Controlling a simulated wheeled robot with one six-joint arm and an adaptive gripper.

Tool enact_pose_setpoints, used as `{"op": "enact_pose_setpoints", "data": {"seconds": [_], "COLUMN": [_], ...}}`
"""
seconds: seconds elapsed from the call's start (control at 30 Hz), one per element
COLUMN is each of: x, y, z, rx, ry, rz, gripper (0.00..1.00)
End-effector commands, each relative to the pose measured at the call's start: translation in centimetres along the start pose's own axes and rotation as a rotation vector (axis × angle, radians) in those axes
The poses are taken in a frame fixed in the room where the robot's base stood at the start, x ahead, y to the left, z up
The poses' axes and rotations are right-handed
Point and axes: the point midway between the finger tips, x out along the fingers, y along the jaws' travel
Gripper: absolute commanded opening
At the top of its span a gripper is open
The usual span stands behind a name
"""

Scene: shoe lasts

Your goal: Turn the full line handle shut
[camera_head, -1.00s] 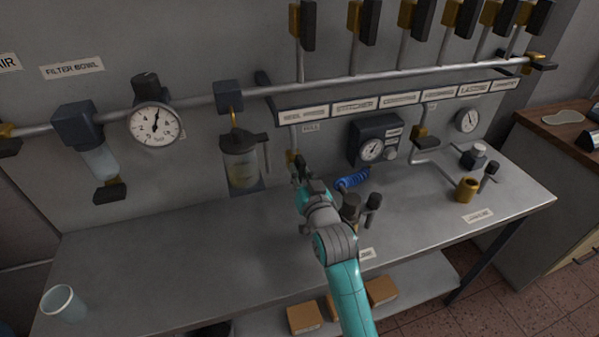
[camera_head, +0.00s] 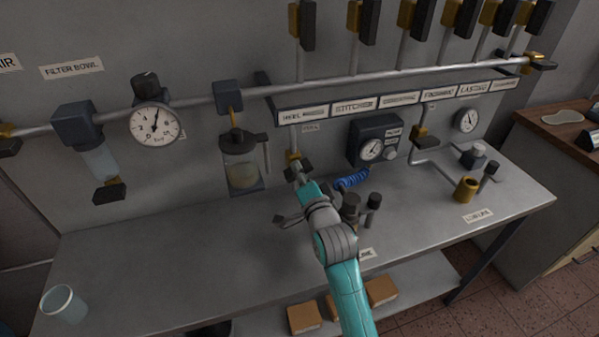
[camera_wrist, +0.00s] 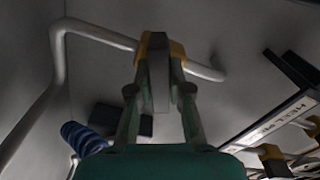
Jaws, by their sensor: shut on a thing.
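The line handle is a dark flat lever (camera_wrist: 158,82) on a brass valve body (camera_wrist: 177,52), seen in the wrist view. My gripper (camera_wrist: 159,92) has one finger on each side of the lever and is shut on it. The lever looks crosswise to the pipe's run in that view. My gripper (camera_head: 299,176) is just below the valve there and hides most of the lever.
A blue coiled hose (camera_head: 352,180) and a gauge box (camera_head: 375,141) are close on the right. A lubricator bowl (camera_head: 243,164) hangs to the left. Dark-capped fittings (camera_head: 351,208) stand on the bench. The bench's left part is clear except for a cup (camera_head: 64,304).

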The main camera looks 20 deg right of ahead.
Motion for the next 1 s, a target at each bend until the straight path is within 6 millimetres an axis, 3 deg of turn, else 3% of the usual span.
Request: {"op": "enact_pose_setpoints", "data": {"seconds": [0.5,1.0], "x": [0.00,0.00], "y": [0.14,0.16], "z": [0.05,0.07], "rx": [0.361,0.442], "ry": [-0.001,-0.001], "rz": [0.002,0.003], "gripper": [0.00,0.00]}}
